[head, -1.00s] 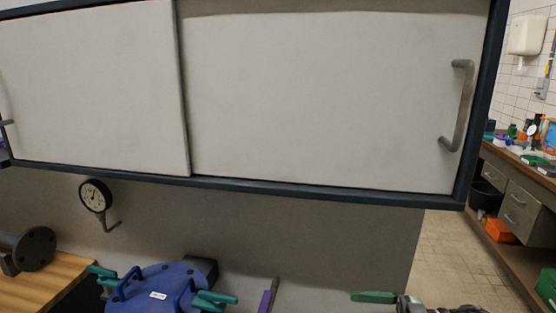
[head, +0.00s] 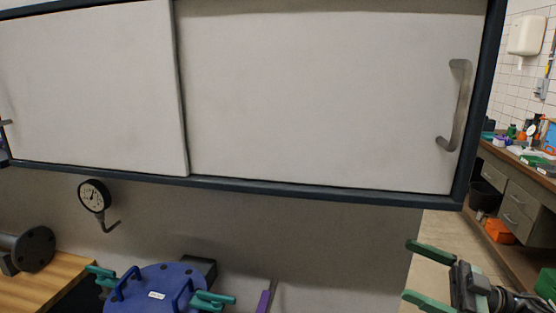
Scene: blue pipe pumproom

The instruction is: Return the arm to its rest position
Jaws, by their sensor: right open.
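My right gripper (head: 428,273) shows at the lower right of the head view. Its two green fingers are spread apart with nothing between them. It is below the right end of the wall cabinet (head: 320,100) and clear of it. The cabinet's sliding doors are pale, and a grey bar handle (head: 461,105) is on the right door. My left gripper is not in view.
A blue round flanged cover (head: 155,290) with handles and green clamps sits at the bottom. A gauge (head: 95,195) hangs on the wall. A black flanged pipe piece (head: 37,247) lies on a wooden top (head: 62,275). A cluttered counter (head: 530,165) stands at right, beyond open floor.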

